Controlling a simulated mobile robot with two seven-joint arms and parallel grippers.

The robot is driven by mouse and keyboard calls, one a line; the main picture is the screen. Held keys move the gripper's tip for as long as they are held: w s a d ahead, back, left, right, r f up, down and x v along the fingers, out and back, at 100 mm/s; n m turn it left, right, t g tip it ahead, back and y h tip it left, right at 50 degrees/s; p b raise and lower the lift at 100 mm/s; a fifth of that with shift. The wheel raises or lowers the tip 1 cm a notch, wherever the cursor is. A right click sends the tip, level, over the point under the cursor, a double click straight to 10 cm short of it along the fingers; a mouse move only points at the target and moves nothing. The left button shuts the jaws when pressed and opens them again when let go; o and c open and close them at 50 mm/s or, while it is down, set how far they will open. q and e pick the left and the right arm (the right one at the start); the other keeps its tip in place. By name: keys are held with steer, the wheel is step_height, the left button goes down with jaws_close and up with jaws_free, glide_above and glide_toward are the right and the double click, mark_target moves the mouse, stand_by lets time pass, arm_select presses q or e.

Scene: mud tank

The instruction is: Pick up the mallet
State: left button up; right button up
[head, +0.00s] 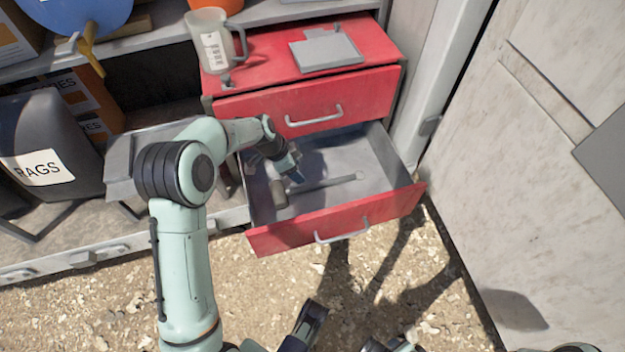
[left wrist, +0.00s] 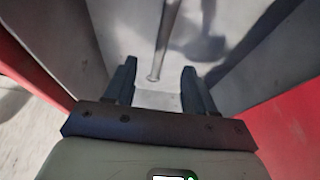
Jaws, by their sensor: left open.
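The mallet lies in the open lower drawer (head: 345,220). In the head view its grey head (head: 278,193) is toward the left and its thin handle (head: 335,182) points right. Dark parts at the bottom of the head view may be my right gripper (head: 308,325).
The red cabinet's upper drawer (head: 310,105) is shut above the open one. A measuring jug (head: 212,40) and a flat grey plate (head: 326,50) stand on top. A rags bin (head: 45,145) is at left. A pale wall (head: 530,140) borders the right.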

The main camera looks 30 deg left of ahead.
mark_target(312, 185)
arm_select(q)
steer(key=b+x, duration=0.1)
steer(key=x, duration=0.7)
steer(key=shift+f+b, duration=0.15)
steer(key=shift+b, duration=0.2)
steer(key=x, duration=0.1)
steer(key=b+x, duration=0.1)
steer(key=x, duration=0.3)
steer(key=shift+w+a+b, duration=0.2)
steer(key=shift+w+b, duration=0.05)
steer(key=shift+b, duration=0.05)
jaws_close()
arm_select(e)
steer(key=f, duration=0.1)
steer(key=d+f, duration=0.1)
steer(key=f, duration=0.1)
steer(key=d+f, duration=0.1)
steer(key=f, duration=0.1)
steer(key=shift+s, duration=0.2)
